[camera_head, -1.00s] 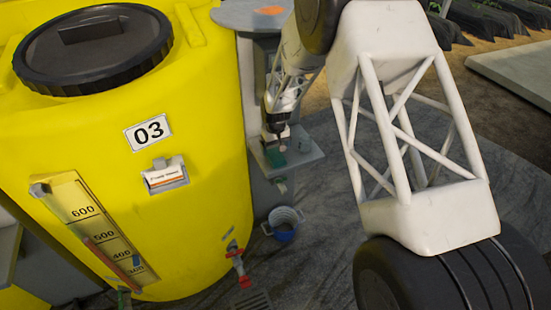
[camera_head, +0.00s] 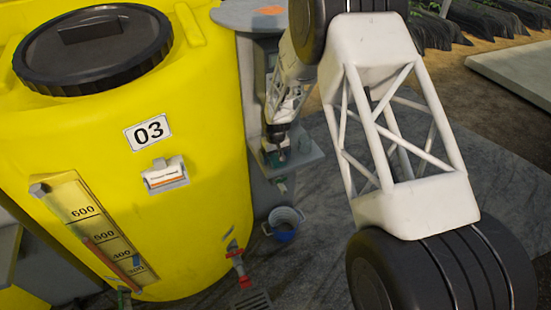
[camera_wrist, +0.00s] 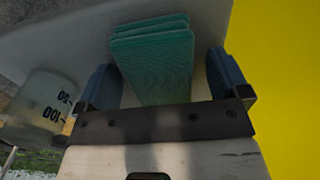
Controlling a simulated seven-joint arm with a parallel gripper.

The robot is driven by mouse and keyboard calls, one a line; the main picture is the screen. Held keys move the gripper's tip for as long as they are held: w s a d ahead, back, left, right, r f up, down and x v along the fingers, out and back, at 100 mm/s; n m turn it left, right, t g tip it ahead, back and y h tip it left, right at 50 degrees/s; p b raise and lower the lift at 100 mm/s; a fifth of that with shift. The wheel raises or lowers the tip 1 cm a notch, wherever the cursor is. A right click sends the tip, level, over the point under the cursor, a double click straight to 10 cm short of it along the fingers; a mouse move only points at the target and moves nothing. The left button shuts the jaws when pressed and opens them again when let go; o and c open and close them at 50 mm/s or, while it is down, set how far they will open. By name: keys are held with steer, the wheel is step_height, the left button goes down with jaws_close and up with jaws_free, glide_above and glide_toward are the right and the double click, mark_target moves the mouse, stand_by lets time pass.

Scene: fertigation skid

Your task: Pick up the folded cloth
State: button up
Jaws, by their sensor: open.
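The folded cloth (camera_wrist: 153,62) is a green, layered stack with a fine woven texture, lying on a grey surface in the wrist view. My gripper (camera_wrist: 163,66) is open, with one blue-grey finger to the left of the cloth and one to the right. The near end of the cloth lies close to the dark gripper bar. In the head view my gripper (camera_head: 275,143) is low over a small grey shelf (camera_head: 308,157), and it largely hides the cloth there. I cannot tell whether the fingers touch the cloth.
A clear measuring cup (camera_wrist: 42,108) marked 50 and 100 stands left of my gripper. A large yellow tank (camera_head: 205,110) rises beside the shelf. A round grey top (camera_head: 228,16) with an orange item (camera_head: 270,10) is above. A bucket (camera_head: 284,226) stands on the floor below.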

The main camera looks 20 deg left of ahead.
mark_target(276, 156)
steer(key=c, duration=1)
steer(key=shift+r, duration=0.15)
steer(key=shift+r, duration=0.45)
step_height(276, 156, up, 2)
steer(key=shift+s+d+r, duration=0.1)
steer(key=shift+s+r, duration=0.05)
steer(key=shift+r, duration=0.1)
steer(key=s+d+r, duration=0.1)
steer(key=s+d, duration=0.7)
steer(key=s, duration=0.5)
steer(key=shift+d+r, duration=0.15)
steer(key=shift+d, duration=0.15)
